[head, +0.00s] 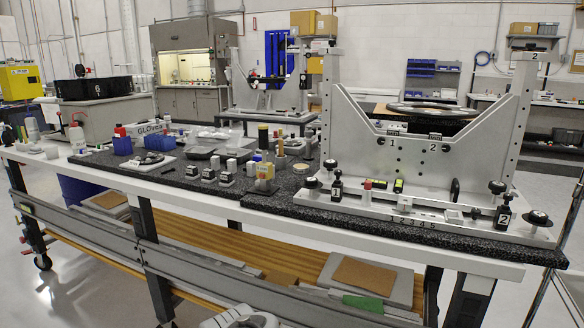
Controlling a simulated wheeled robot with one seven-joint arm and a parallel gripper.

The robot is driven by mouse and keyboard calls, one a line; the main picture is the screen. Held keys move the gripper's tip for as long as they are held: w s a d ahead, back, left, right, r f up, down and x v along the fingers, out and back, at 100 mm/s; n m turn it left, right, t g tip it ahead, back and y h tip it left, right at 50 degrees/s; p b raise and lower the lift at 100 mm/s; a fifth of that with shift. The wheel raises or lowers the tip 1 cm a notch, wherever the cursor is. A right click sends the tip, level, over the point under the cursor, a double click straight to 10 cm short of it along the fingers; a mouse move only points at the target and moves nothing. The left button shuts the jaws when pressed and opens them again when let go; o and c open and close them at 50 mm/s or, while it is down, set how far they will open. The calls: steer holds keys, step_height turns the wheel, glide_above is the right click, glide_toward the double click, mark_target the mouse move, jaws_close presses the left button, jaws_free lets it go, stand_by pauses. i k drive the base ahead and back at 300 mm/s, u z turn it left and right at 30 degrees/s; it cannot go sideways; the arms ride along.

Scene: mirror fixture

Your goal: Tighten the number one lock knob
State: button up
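The metal mirror fixture (462,152) stands on the right part of a black speckled slab, with the numbers 1 and 2 on its plate. At its left foot is a small black block (337,190) that seems to bear a 1. A black round-headed knob (330,165) is just above it, and a wider black knob (312,184) is to its left. At the right foot a black block marked 2 (503,216) has similar knobs (497,187) beside it. How tight any knob is cannot be told.
The white table (271,222) has a black slab (120,160) with small blocks, jars and blue bins left of the fixture. A wooden shelf (230,252) with trays is underneath. Grey floor (90,298) is open at the lower left.

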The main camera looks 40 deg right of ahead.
mark_target(311, 184)
steer(key=z, duration=0.6)
steer(key=i, duration=0.8)
steer(key=z, duration=0.8)
